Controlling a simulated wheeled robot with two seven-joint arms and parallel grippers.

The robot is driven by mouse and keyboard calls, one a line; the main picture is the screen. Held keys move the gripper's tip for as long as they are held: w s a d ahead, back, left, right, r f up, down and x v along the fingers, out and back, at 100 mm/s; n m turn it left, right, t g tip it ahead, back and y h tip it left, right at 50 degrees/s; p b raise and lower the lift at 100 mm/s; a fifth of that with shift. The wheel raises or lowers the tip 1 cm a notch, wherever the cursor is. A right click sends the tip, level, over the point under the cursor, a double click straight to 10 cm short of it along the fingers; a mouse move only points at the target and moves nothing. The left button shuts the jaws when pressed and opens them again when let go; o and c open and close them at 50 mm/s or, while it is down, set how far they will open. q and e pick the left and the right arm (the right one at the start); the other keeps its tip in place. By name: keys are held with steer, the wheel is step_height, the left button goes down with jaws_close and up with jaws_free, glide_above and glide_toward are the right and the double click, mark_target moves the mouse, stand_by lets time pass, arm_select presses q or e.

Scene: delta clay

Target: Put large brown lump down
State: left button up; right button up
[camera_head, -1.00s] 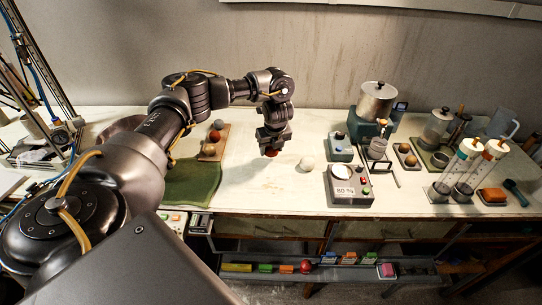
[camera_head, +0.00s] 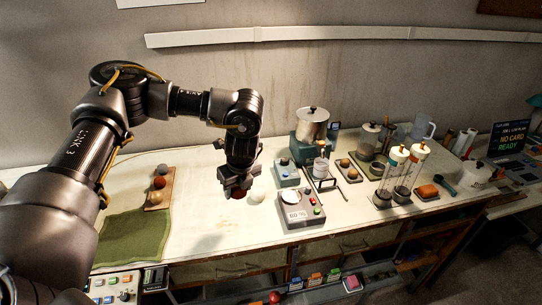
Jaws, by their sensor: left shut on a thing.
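My left gripper (camera_head: 239,184) points down over the white table (camera_head: 215,225) and is shut on a reddish-brown lump (camera_head: 238,194), mostly hidden between the fingers. The lump is at or just above the tabletop; I cannot tell whether it touches. A whitish ball (camera_head: 257,196) lies just right of it. My right gripper is not in view.
A scale (camera_head: 299,212) stands to the right, with a small blue-grey device (camera_head: 286,174) behind it. A wooden board (camera_head: 159,201) with several balls and a green mat (camera_head: 133,237) lie left. Bare tabletop lies in front of the gripper.

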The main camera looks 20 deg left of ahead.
arm_select(q)
steer(key=shift+w, duration=0.1)
steer(key=shift+n, duration=0.3)
steer(key=shift+s+d+n+g+y, duration=0.2)
steer(key=shift+s+n, duration=0.1)
steer(key=shift+n, duration=0.3)
steer(key=shift+s+d+n+g+y, duration=0.1)
steer(key=shift+s+n+g, duration=0.15)
steer(key=shift+n, duration=0.35)
steer(key=s+d+r+n+g+h+b, duration=0.2)
steer(key=s+d+r+n, duration=0.3)
steer(key=n, duration=1.2)
steer(key=d+r+g+b, duration=0.1)
steer(key=d+r, duration=0.3)
steer(key=d, duration=0.1)
steer(key=shift+s+d+r+n+g, duration=0.15)
steer(key=shift+d+r+n+g, duration=0.05)
steer(key=shift+d+n+g, duration=0.15)
steer(key=shift+a, duration=0.15)
